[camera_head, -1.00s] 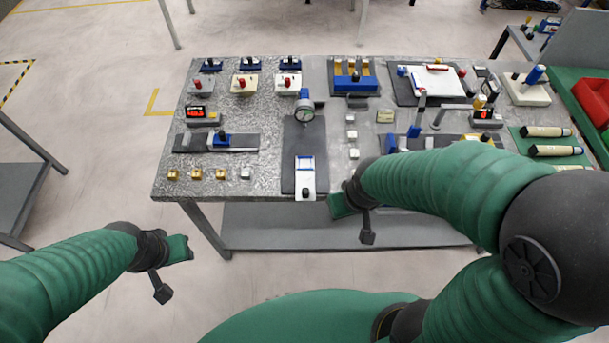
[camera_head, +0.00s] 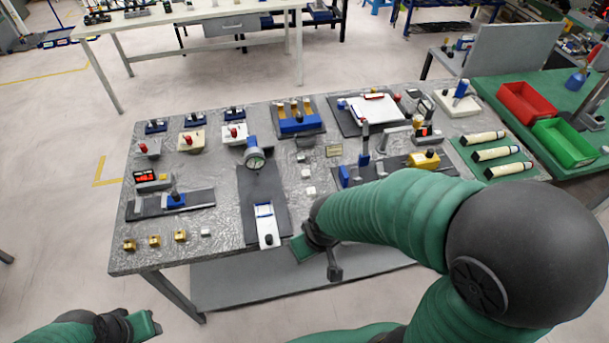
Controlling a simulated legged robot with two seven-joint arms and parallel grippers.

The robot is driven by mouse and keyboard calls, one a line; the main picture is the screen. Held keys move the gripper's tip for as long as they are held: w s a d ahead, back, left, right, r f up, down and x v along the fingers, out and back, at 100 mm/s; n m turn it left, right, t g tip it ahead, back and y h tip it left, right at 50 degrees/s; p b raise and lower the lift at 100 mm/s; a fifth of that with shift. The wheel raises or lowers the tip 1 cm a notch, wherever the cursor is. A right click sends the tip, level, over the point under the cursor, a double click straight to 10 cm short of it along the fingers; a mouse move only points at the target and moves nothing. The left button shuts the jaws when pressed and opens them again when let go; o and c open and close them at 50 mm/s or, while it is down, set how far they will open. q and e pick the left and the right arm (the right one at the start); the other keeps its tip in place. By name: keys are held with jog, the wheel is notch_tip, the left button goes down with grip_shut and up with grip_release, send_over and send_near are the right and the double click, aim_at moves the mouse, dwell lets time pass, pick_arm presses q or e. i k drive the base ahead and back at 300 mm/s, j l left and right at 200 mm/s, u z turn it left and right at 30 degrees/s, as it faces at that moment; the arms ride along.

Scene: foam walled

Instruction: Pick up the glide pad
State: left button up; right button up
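I cannot tell for sure which item is the glide pad. Small white blocks stand in a short column mid-table, one of them (camera_head: 308,190) near the front of that column, and another white block (camera_head: 206,233) ends the row of brass blocks at the front left. My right gripper (camera_head: 316,256) is just off the table's front edge, to the right of the dark plate with the dial gauge, with nothing visible in it. The finger gaps are unclear in both.
The speckled grey table (camera_head: 225,220) holds a dial gauge (camera_head: 255,160), a clipboard (camera_head: 374,108), a yellow block (camera_head: 424,159) and several pale cylinders (camera_head: 497,154). Red (camera_head: 526,104) and green (camera_head: 564,143) bins stand on a green bench at the right. My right arm covers the table's front right.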

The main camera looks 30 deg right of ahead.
aim_at(306, 174)
jog(key=i+l, duration=0.25)
jog(key=l, duration=0.15)
jog(key=i+l+z, duration=0.1)
jog(key=l, duration=0.3)
jog(key=i+l, duration=0.35)
jog(key=z, duration=0.05)
